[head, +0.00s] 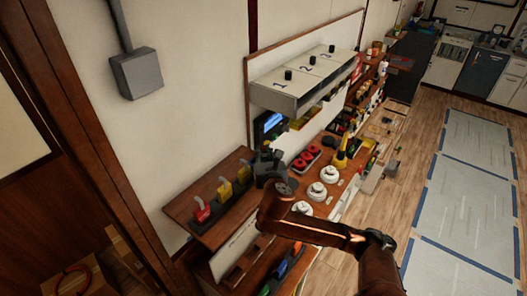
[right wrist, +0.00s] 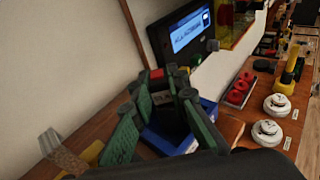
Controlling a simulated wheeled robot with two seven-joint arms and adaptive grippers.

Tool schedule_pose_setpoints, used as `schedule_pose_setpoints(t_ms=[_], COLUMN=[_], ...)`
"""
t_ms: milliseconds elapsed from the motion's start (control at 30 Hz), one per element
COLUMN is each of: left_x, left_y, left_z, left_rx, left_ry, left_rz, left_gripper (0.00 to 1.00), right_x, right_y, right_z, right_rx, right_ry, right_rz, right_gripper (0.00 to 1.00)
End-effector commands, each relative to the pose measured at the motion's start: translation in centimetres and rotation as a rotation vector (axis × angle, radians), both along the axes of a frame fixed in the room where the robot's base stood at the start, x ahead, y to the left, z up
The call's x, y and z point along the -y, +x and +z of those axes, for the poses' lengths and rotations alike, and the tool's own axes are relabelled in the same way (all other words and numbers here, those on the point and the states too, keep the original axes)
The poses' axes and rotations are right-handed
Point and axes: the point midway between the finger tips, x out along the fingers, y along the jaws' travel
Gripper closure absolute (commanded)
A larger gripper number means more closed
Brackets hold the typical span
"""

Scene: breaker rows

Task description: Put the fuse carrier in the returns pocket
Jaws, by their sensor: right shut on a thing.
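My right gripper (head: 268,167) is over the left end of the wooden bench. In the right wrist view its green-padded fingers (right wrist: 165,108) are shut on a small, mostly hidden thing, which looks like the fuse carrier; its shape is not clear. Directly beneath and behind the fingers is a blue holder (right wrist: 180,142) with a white label, possibly the returns pocket. The fingers hide much of it, and I cannot tell whether the held thing touches it. My left gripper is not in view.
A screen (right wrist: 187,32) stands behind the gripper. Red (head: 201,213) and yellow (head: 224,190) handled items stand in a row at left. White round fittings (head: 317,190) and red buttons (head: 305,160) lie to the right. A numbered shelf (head: 305,75) overhangs the bench.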

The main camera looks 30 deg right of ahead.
Motion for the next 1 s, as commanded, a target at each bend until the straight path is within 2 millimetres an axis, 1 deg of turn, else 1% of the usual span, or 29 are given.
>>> schedule_pose_setpoints(t_ms=[233,267,500,733,833,967,1000], left_x=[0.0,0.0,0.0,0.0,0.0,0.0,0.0], left_y=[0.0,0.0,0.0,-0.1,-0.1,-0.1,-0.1], left_z=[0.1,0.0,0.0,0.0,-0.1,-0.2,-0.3], left_rx=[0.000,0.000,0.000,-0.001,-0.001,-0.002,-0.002], left_ry=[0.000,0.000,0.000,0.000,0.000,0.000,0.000], left_rz=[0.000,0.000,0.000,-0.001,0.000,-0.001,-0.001], left_gripper=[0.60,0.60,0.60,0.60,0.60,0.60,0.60], right_x=[0.0,0.0,0.0,0.0,-0.1,-0.7,-1.0], right_y=[0.0,0.0,0.0,0.0,-0.1,-1.6,-2.3], right_z=[-0.3,-0.2,-0.2,-0.2,0.1,0.4,0.6], right_rx=[0.000,0.000,0.000,0.000,0.001,0.002,0.002], right_ry=[-0.001,-0.001,0.000,0.000,0.001,-0.001,-0.001], right_rz=[-0.001,-0.001,-0.001,-0.001,0.000,0.002,0.003], right_gripper=[1.00,0.83,0.68,0.68,0.68,0.68,0.68])
